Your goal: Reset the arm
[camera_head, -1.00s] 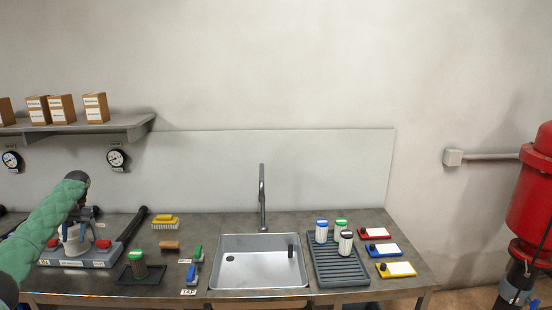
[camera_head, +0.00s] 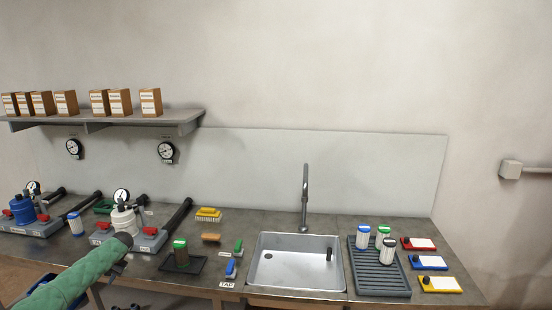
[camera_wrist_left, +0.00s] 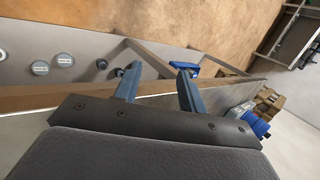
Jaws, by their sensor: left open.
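My left arm in its green sleeve comes in from the lower left. My left gripper (camera_head: 117,269) is low in front of the bench's front edge, apart from the objects on the bench. In the left wrist view its two blue-grey fingers (camera_wrist_left: 160,78) stand apart with nothing between them. My right gripper is in neither view.
The bench holds a manifold with a white canister (camera_head: 123,219), one with a blue canister (camera_head: 24,209), a dark tray (camera_head: 183,263) with a green-capped cartridge, a sink (camera_head: 296,284) and a ribbed rack (camera_head: 379,286). A shelf (camera_head: 100,120) of boxes hangs above.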

